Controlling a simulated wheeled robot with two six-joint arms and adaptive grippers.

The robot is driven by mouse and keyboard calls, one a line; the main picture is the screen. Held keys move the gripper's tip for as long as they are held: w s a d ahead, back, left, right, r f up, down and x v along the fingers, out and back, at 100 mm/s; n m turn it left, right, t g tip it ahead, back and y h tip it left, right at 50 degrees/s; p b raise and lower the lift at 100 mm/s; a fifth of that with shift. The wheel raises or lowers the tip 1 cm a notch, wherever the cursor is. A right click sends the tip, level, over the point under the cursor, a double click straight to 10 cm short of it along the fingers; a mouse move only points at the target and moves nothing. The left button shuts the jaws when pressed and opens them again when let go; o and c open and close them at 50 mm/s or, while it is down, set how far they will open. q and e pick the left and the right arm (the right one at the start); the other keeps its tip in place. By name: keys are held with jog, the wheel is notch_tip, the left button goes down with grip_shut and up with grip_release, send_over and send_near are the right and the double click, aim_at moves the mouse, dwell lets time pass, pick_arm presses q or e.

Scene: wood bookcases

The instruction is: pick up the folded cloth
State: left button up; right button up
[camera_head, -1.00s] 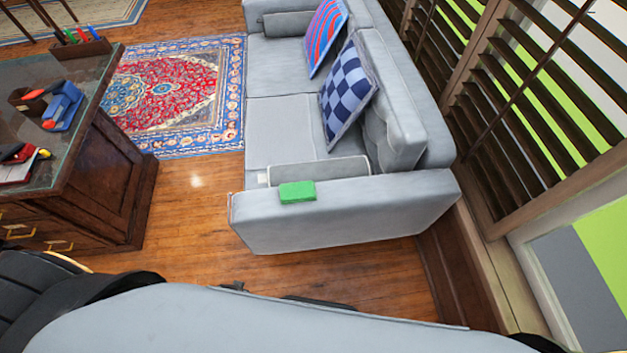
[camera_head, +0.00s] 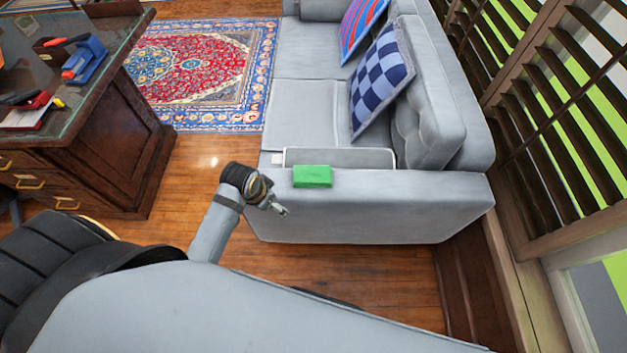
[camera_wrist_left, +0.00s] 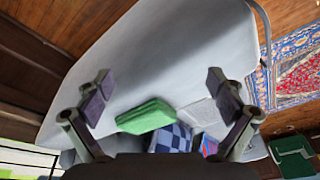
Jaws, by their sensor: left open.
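The folded cloth (camera_head: 312,176) is a bright green block lying flat on the near armrest of the grey sofa (camera_head: 390,215). My left gripper (camera_head: 281,208) is just left of and nearer than the cloth in the head view, by the armrest's front left side, apart from the cloth. In the left wrist view the gripper (camera_wrist_left: 160,92) is open, its two fingers wide apart and empty. The green cloth (camera_wrist_left: 146,116) shows there between the fingers, farther off. My right gripper is in neither view.
A wooden desk (camera_head: 125,140) with office items stands at the left. Checkered and striped cushions (camera_head: 378,80) lean on the sofa back. Slatted shutters (camera_head: 560,120) line the right side. The wooden floor (camera_head: 225,150) between desk and sofa is clear.

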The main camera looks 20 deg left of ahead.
aim_at(313, 173)
pick_arm(q)
jog(key=w+d+r+m+g+h, duration=0.2)
jog(key=w+d+r+m+h, duration=0.2)
jog(key=w+r+m, duration=0.6)
jog(key=shift+m, duration=0.3)
jog(key=w+f, duration=0.1)
jog(key=f, duration=0.1)
jog(key=d+f, duration=0.1)
jog(key=f, duration=0.1)
jog(key=w+f+b, duration=0.1)
jog(key=f, duration=0.1)
jog(key=shift+w+d+f, duration=0.1)
jog(key=shift+w+d, duration=0.25)
jog(key=x, duration=0.5)
jog(key=shift+w+d+f, duration=0.2)
jog(key=shift+w+d, duration=0.05)
jog(key=shift+w, duration=0.15)
jog(key=c, duration=1.2)
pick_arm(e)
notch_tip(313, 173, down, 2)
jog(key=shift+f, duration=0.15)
pick_arm(q)
jog(key=shift+r, duration=0.1)
jog(key=shift+c, duration=0.2)
